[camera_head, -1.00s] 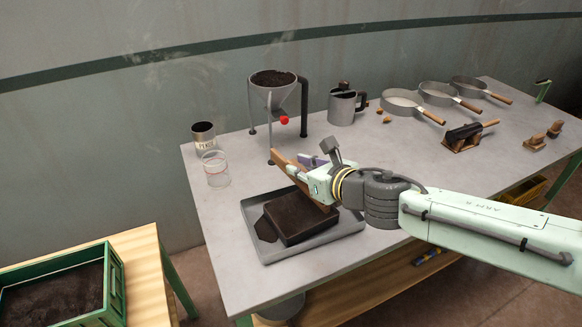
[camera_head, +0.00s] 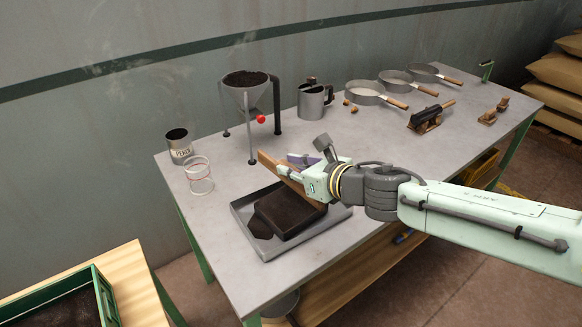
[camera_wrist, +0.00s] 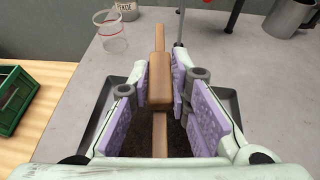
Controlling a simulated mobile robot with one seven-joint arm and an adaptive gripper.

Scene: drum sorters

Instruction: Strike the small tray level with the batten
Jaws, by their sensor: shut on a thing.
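The wooden batten (camera_head: 269,165) is held by its thicker middle block between the purple pads of my gripper (camera_head: 304,172). In the wrist view the batten (camera_wrist: 160,133) runs lengthwise between the fingers of my gripper (camera_wrist: 173,85), which is shut on it. The small tray (camera_head: 300,228), full of dark leaf or soil-like stuff, sits in a larger grey tray (camera_head: 238,209) at the table's front. The batten slants over the small tray's far right part; I cannot tell whether it touches. Some dark stuff lies in the grey tray beside the small tray's left side.
A hopper (camera_head: 246,92) on legs with a red knob stands behind. A clear beaker (camera_head: 199,183) and a tin (camera_head: 179,149) stand at the left. A metal jug (camera_head: 312,104) and several round sieves (camera_head: 362,93) are farther back. A green crate (camera_head: 103,295) is lower left.

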